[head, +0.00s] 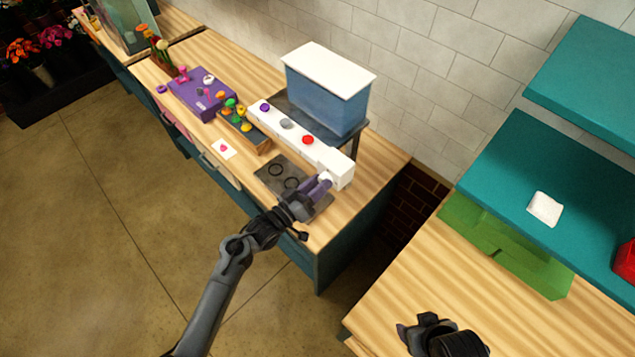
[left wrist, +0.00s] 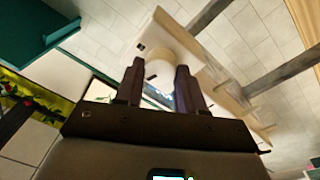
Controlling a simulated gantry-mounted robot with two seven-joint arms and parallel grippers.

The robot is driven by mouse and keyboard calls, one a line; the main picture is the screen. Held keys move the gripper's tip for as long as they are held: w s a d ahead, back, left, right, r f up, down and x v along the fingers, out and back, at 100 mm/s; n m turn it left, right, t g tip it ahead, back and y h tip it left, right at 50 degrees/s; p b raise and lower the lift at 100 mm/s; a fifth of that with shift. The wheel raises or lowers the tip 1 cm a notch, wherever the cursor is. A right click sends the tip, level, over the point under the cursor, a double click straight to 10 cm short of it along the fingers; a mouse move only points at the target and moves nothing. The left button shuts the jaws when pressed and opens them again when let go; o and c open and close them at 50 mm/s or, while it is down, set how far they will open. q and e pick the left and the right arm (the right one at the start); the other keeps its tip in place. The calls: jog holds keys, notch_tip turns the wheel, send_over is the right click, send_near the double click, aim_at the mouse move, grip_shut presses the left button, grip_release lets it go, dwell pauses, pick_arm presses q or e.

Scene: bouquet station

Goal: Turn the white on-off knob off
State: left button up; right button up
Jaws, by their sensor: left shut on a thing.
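A long white control box (head: 290,125) with a purple, a grey and a red button lies on the wooden counter. The white on-off knob (head: 325,177) is on its near end, partly hidden by my left gripper (head: 320,186). In the left wrist view the pale round knob (left wrist: 172,66) sits between the two fingers of my left gripper (left wrist: 161,85), which is shut on it. The knob's marking cannot be read. My right gripper (head: 428,330) is at the bottom of the head view, away from the box; its fingers do not show clearly.
A blue bin with a white lid (head: 325,88) stands on a dark stand behind the box. A dark mat (head: 270,183) with black rings lies under my left gripper. A purple box (head: 203,93) and a wooden tray (head: 245,135) stand to the left. Teal shelves (head: 500,150) are at right.

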pick_arm(q)
jog(key=shift+n+t+p, duration=0.3)
jog(key=shift+n+p, duration=0.15)
jog(key=shift+n, duration=1.25)
jog(key=o, duration=1)
jog(key=shift+o, duration=0.2)
jog(key=b+v, duration=0.2)
jog(key=v, duration=0.9)
jog(key=shift+d+r, duration=0.1)
